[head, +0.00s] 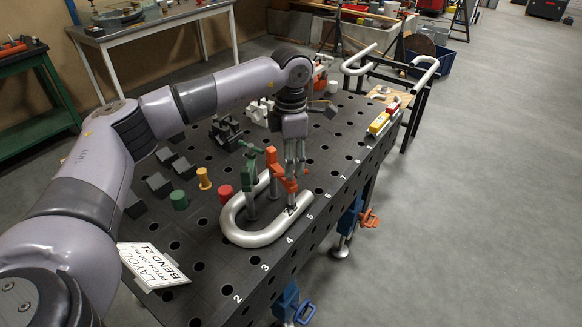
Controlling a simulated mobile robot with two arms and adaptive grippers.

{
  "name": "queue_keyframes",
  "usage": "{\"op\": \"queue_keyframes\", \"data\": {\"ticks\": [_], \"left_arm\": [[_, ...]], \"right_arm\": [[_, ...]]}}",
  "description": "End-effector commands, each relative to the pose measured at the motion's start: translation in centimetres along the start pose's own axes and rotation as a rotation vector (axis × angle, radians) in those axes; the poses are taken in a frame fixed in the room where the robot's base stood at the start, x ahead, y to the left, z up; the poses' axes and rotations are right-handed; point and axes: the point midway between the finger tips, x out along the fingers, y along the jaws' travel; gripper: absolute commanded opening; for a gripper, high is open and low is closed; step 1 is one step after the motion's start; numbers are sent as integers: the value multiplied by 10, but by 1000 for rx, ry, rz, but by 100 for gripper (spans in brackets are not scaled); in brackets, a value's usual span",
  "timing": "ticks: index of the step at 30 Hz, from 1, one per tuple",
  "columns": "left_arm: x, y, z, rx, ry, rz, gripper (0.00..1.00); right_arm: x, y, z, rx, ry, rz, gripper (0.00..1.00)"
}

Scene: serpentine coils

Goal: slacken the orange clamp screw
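The orange clamp (273,161) stands on the dark perforated table, at a bent silver pipe (262,238). Its orange arm reaches right and down to the pipe's near leg. My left gripper (295,172) points straight down over the right end of the orange clamp. Its fingers overlap the clamp's screw area in the picture. I cannot tell whether they touch or close on the screw, which is mostly hidden behind them. A green clamp (250,152) stands just left of the orange one at the same pipe. My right gripper is not in view.
A white label plate (152,266) lies at the front left. Red and yellow blocks (379,123) sit near the right edge. The table is free between them and the pipe.

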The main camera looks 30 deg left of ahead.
Motion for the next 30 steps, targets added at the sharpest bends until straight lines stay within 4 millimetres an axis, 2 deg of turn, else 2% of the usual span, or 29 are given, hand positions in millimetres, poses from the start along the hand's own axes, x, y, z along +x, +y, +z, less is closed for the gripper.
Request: {"op": "queue_keyframes", "data": {"ticks": [1,6,13,23,26,29,30], "left_arm": [[-13,1,1,0,-4,3,39],[-49,0,1,0,-4,2,39],[-79,0,1,1,-1,1,39],[-86,0,0,1,0,0,39],[-84,-1,2,4,-4,-4,35],[-72,-15,18,30,-52,-42,35],[-62,-27,31,49,-93,-76,35]], "right_arm": [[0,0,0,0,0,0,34],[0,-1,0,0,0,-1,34],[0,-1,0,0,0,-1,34],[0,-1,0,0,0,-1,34],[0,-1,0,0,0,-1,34],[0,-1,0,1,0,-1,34],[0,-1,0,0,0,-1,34]]}}
